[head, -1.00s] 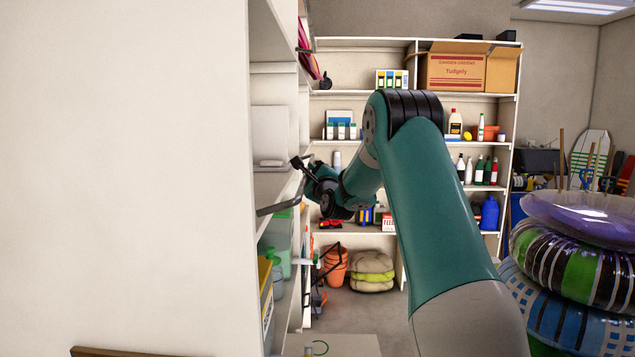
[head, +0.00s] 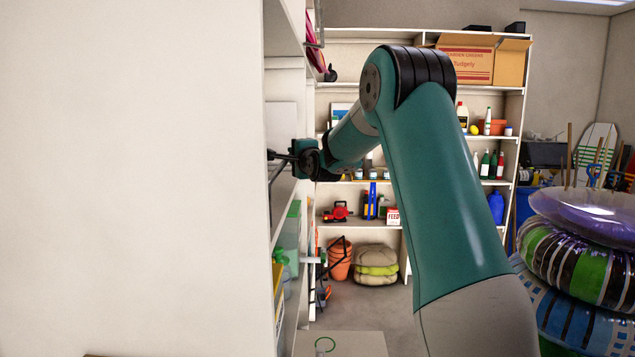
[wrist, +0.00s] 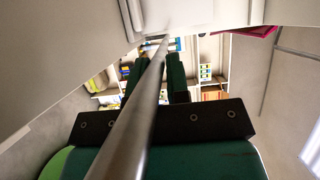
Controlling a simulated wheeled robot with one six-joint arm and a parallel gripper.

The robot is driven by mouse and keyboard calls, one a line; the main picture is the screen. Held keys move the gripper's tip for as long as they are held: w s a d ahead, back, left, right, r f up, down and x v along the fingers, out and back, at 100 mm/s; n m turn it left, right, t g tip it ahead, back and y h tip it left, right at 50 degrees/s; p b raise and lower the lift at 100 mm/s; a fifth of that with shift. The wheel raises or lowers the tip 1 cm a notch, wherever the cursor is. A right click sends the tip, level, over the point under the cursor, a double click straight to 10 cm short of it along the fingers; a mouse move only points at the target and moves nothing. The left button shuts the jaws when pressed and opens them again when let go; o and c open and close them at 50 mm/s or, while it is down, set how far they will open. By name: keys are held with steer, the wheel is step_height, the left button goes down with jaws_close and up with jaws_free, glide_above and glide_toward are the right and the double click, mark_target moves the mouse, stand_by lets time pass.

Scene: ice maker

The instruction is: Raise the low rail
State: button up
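The low rail is a grey metal bar (head: 277,174) at the front of the left shelving, partly hidden by the wall edge in the head view. In the wrist view the rail (wrist: 141,108) runs lengthwise across the picture, passing over the gripper's dark body and between its two dark green fingers. My gripper (head: 272,156) is at the shelf front by the rail. In the wrist view my gripper (wrist: 156,80) has its fingers apart, one on each side of the rail in the picture. Whether they touch it is unclear.
A large white panel (head: 130,180) fills the left, close to my gripper. Back shelves (head: 420,184) hold bottles and boxes. Inflatable rings (head: 585,260) are stacked at right. Some floor (head: 365,308) is clear between the shelves and my arm.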

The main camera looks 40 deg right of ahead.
steer(key=o, duration=0.3)
steer(key=shift+a, duration=0.1)
steer(key=shift+o, duration=0.4)
steer(key=b+v, duration=0.4)
steer(key=v, duration=0.3)
steer(key=shift+b, duration=0.35)
steer(key=shift+s, duration=0.1)
